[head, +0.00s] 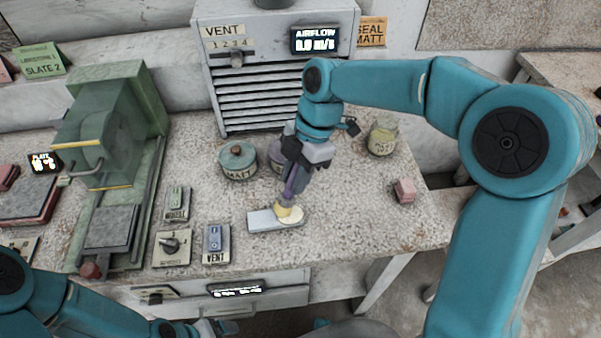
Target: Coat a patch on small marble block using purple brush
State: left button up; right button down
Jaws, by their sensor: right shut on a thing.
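My right gripper (297,172) is shut on the purple brush (291,188), pointing down over the worktop. The brush's pale yellow bristles (285,210) are at the top of a small pale grey slab, which looks like the small marble block (262,221). The bristles appear to touch it, with a cream-coloured patch around them. The gripper hides the brush's upper part. My left arm comes in at the lower left; its gripper (213,328) is only partly visible at the bottom edge, and its jaws cannot be made out.
A teal-lidded tin (238,162) stands left of the brush, with another tin (277,158) partly behind my gripper. A green machine (118,150) and switch panels (216,240) fill the left. The front-right worktop is clear.

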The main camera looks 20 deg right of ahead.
jog(key=shift+a+f, duration=0.15)
jog(key=shift+a, duration=0.4)
jog(key=shift+d, duration=0.65)
jog(key=shift+s+d, duration=0.2)
jog(key=shift+d, duration=0.4)
jog(key=shift+w+a, duration=0.15)
jog(key=shift+a, duration=0.5)
jog(key=shift+w+a, duration=0.15)
jog(key=shift+a, duration=0.45)
jog(key=shift+d+r+p, duration=0.4)
jog(key=shift+d+r, duration=0.05)
jog(key=shift+r, duration=0.25)
jog(key=shift+s+d+r, duration=0.15)
jog(key=shift+d, duration=0.05)
